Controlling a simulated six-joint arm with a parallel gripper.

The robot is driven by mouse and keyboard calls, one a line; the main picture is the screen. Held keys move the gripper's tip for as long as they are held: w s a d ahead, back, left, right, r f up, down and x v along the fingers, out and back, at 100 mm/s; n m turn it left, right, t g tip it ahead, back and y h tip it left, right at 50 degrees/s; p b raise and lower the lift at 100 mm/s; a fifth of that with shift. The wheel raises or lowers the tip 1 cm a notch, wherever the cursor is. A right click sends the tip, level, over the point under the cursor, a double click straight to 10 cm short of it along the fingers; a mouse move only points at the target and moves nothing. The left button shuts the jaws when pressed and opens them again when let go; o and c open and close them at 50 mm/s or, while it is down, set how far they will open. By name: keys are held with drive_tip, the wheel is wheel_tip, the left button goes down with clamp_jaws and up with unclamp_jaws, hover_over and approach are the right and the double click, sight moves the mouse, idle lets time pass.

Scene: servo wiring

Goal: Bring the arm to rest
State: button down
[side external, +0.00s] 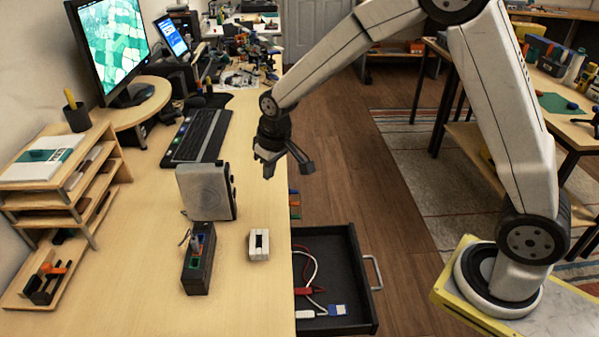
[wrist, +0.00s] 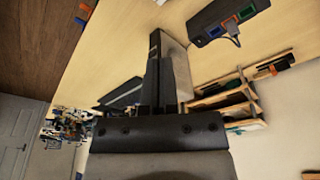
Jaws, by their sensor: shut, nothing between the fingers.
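My gripper (side external: 283,160) hangs in the air above the right edge of the desk, past the grey speaker, and touches nothing. In the wrist view its fingers (wrist: 154,70) are together with nothing held. A black box with coloured ports (side external: 198,262) stands on the desk in front of the speaker. A small white block with a dark slot (side external: 253,250) lies to the right of the box.
The speaker (side external: 205,192) stands on the desk (side external: 150,285) below my gripper. An open black drawer (side external: 362,312) at the right holds red and white cables and a blue part. A keyboard (side external: 198,135), monitor (side external: 112,45) and wooden shelf (side external: 60,175) stand to the left.

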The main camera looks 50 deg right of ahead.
drive_tip(key=s+d, duration=0.2)
drive_tip(key=s, duration=0.7)
drive_tip(key=s+d+m, duration=0.1)
drive_tip(key=s+d, duration=0.1)
drive_tip(key=s, duration=0.8)
drive_tip(key=shift+s+d, duration=0.15)
drive_tip(key=shift+s, duration=0.05)
